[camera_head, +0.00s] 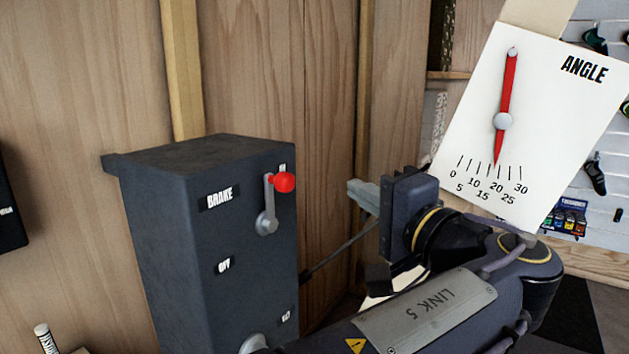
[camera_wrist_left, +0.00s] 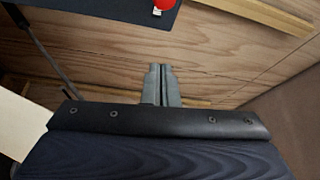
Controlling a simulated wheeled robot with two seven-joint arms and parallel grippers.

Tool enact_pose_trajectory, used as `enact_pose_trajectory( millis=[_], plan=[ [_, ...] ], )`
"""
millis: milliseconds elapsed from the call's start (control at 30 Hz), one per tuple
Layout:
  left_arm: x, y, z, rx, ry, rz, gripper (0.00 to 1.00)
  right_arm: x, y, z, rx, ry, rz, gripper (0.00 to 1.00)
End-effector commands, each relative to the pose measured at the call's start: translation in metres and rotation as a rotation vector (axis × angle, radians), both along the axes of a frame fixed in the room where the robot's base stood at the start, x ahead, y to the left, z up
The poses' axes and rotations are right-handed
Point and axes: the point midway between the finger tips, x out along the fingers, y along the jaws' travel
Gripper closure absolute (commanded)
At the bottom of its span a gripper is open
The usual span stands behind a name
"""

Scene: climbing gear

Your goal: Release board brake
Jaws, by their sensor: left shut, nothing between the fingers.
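The dark brake box (camera_head: 165,240) stands at left centre in the head view, with a BRAKE label (camera_head: 219,198) on its face. Its grey lever (camera_head: 268,205) points up and ends in a red knob (camera_head: 284,182), which partly covers a small label. An OFF label (camera_head: 224,265) sits lower on the face. My left gripper (camera_head: 356,193) is right of the box, apart from the knob. In the left wrist view its fingers (camera_wrist_left: 160,80) are together and empty, and the red knob (camera_wrist_left: 165,4) shows at the top edge. My right gripper is not in view.
A white ANGLE board (camera_head: 545,120) with a red pointer (camera_head: 507,95) near 20 hangs at the upper right. Wooden wall panels (camera_head: 300,60) stand close behind the box. A thin dark rod (camera_head: 340,248) runs between the box and my gripper.

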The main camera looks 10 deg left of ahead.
Motion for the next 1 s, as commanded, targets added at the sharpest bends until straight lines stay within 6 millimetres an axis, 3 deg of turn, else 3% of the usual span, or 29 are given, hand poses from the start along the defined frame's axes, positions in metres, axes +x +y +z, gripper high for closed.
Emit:
enact_pose_trajectory(
  millis=[167, 567, 800, 1000],
  plan=[
    [0.013, 0.014, 0.003, -0.002, 0.002, 0.004, 1.00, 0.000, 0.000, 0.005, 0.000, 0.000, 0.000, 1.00],
    [0.071, 0.073, 0.009, -0.001, 0.003, 0.006, 1.00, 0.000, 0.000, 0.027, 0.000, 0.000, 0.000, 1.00],
    [0.040, 0.085, 0.002, -0.003, 0.001, -0.001, 1.00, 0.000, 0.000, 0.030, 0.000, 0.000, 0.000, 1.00],
    [0.034, 0.088, 0.000, -0.001, 0.001, 0.000, 1.00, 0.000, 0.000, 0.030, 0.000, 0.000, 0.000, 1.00]
  ],
)
